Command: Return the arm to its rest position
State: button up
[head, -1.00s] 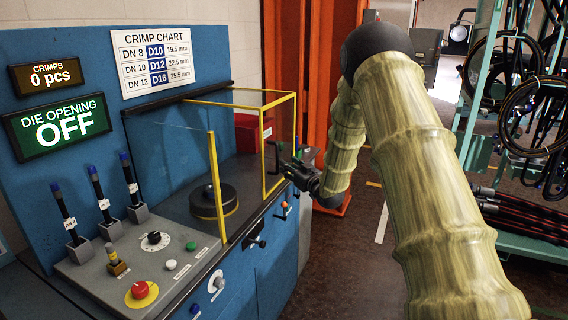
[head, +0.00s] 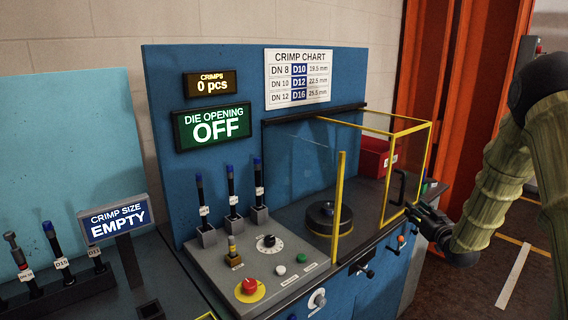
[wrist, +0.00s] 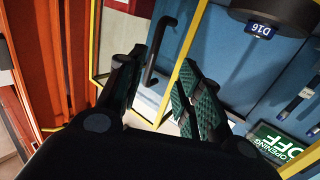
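My gripper (head: 428,222) is at the right of the head view, at the end of my sleeved arm. It is beside the front right edge of the blue crimping machine (head: 350,76), near the yellow-framed clear guard (head: 385,190). In the wrist view my gripper (wrist: 160,90) has its two fingers apart with nothing between them. A black guard handle (wrist: 158,52) shows beyond the fingers; I cannot tell how far off it is. The arm is bent, with its upper part at the right edge of the head view.
The control panel (head: 262,268) has a red stop button (head: 249,287) and several blue-topped tools. The die opening display (head: 212,128) reads OFF. A crimp size sign (head: 112,219) reads EMPTY at left. Orange uprights (head: 470,80) stand behind. Dark floor (head: 480,275) lies open at right.

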jog(key=s+a+f+g, duration=0.3)
jog(key=s+a+f, duration=0.35)
jog(key=f, duration=0.45)
jog(key=s+a+f+m+g, duration=0.1)
jog(key=s+a+f+g, duration=0.3)
jog(key=s+f, duration=0.5)
jog(key=s+a+f+g, duration=0.2)
jog(key=s+a+f, duration=0.45)
jog(key=f, duration=0.55)
jog(key=s+a+f+g, duration=0.3)
jog(key=s+a, duration=0.1)
jog(key=s, duration=0.7)
jog(key=s+a+f+g, duration=0.2)
jog(key=s+a+f, duration=0.2)
jog(key=s, duration=0.8)
jog(key=s+a+f+g, duration=0.3)
jog(key=s+a, duration=0.1)
jog(key=s, duration=0.7)
jog(key=shift+s+f+n+g, duration=0.15)
jog(key=shift+n+g, duration=0.15)
